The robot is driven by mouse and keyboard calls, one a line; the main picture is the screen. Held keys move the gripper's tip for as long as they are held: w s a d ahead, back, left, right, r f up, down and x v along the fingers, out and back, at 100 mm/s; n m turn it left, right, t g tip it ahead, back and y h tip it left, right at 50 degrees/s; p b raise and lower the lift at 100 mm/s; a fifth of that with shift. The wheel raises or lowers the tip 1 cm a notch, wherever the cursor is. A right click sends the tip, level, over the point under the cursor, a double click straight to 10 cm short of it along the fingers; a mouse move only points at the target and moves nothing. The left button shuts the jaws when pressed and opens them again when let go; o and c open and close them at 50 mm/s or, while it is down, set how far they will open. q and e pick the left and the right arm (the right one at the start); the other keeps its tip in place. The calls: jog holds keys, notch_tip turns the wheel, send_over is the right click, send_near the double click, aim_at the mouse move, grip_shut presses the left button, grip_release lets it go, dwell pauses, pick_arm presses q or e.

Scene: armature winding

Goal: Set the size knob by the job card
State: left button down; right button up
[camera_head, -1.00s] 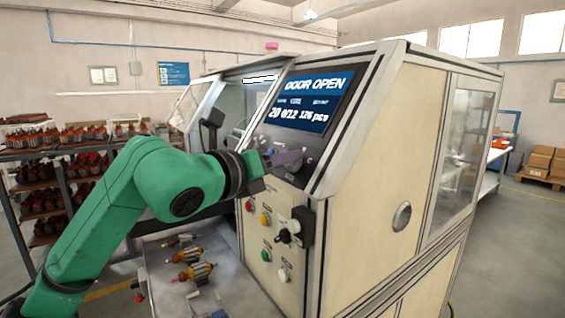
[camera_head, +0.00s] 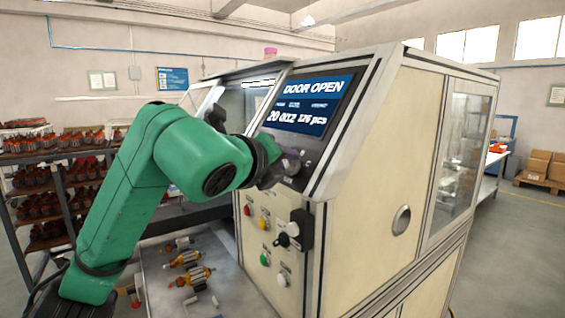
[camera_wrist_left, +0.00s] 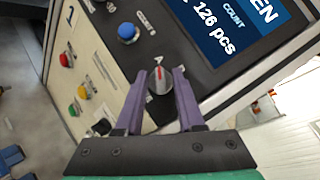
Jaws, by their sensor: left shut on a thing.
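The size knob (camera_wrist_left: 158,82) is a round grey knob with a red pointer line, on the dark panel below the screen. In the left wrist view it sits between the purple fingers of my left gripper (camera_wrist_left: 160,88), which is shut on it. The red line points toward a letter A on the panel. In the head view my green left arm reaches across to the panel, and its wrist hides part of the left gripper (camera_head: 283,165). The screen (camera_head: 308,104) reads DOOR OPEN, with 126 pcs below. I cannot make out a job card. My right gripper is not in view.
A blue button (camera_wrist_left: 128,32) sits beside the knob. Red, yellow and green buttons (camera_head: 264,222) and a black switch (camera_head: 292,232) are on the cream front below. Armatures (camera_head: 190,268) lie on the tray at the front. A rack of armatures (camera_head: 50,190) stands at left.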

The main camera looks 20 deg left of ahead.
pick_arm(q)
jog(key=shift+f, duration=0.1)
jog(key=c, duration=0.9)
grip_release()
jog(key=shift+s, duration=0.3)
jog(key=b+v, duration=0.4)
jog(key=v, duration=1)
jog(key=shift+b, duration=0.3)
jog(key=shift+w, duration=0.1)
